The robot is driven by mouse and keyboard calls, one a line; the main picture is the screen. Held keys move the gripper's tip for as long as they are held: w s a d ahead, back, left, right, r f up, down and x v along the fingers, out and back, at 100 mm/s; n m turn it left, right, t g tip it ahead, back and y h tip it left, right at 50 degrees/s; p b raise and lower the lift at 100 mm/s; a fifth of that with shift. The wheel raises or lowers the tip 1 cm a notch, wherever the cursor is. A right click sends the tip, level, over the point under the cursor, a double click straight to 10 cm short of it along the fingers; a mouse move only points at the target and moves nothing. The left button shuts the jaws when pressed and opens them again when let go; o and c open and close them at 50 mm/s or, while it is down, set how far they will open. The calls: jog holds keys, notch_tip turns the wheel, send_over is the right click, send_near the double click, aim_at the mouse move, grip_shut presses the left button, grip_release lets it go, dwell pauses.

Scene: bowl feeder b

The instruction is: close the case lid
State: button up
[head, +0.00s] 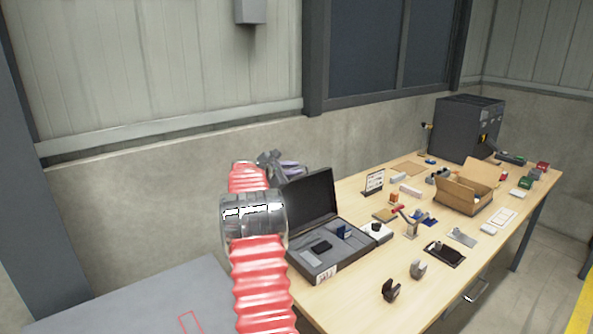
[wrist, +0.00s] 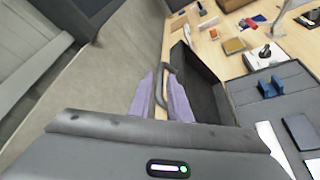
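The case stands on the wooden table with its dark lid (head: 311,196) raised. The lid also shows in the wrist view (wrist: 207,88). The grey case base (head: 303,256) holds several dark and blue items in its grey insert. My gripper (head: 287,167) is behind the top left of the lid in the head view. In the wrist view my gripper (wrist: 160,98) has two purple fingers apart, beside the lid's outer face.
A cardboard box (head: 464,203), a dark machine (head: 467,128) and several small parts cover the table to the right. Two dark clips (head: 391,290) (head: 418,269) lie near the front edge. A concrete wall runs behind the table.

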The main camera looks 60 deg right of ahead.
jog(key=shift+x, duration=0.95)
jog(key=shift+c, duration=0.4)
grip_shut()
jog(key=shift+a, duration=0.1)
